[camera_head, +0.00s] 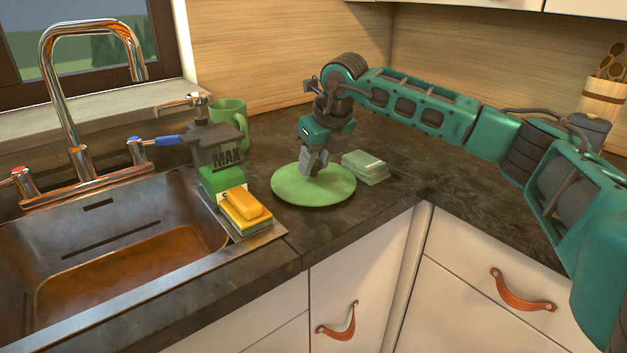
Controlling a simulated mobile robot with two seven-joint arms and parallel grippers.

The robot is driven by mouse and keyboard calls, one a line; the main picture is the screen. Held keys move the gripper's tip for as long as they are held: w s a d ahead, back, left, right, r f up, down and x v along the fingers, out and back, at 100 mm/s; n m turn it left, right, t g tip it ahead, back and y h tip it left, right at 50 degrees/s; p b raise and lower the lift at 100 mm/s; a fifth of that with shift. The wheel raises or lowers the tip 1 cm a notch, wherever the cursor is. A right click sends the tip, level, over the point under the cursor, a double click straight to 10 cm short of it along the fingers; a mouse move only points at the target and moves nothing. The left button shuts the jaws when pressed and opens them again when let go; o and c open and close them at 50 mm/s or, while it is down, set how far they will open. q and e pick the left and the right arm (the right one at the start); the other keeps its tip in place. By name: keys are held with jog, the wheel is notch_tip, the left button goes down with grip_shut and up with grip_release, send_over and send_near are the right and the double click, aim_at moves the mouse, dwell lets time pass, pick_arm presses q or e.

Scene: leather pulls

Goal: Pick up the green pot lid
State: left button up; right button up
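The green pot lid (290,190) is a flat round disc lying on the dark countertop, right of the sink. My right gripper (314,170) points down at the middle of the lid, with its fingers at or just over the centre. The fingers look close together, but whether they are shut on a knob there cannot be told, since the gripper hides the lid's centre. My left gripper is not in view.
A pale green stack of sponges or soap (365,167) lies right behind the lid. A utensil holder (602,100) is far right.

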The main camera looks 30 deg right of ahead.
grip_shut()
jog(key=shift+r, duration=0.15)
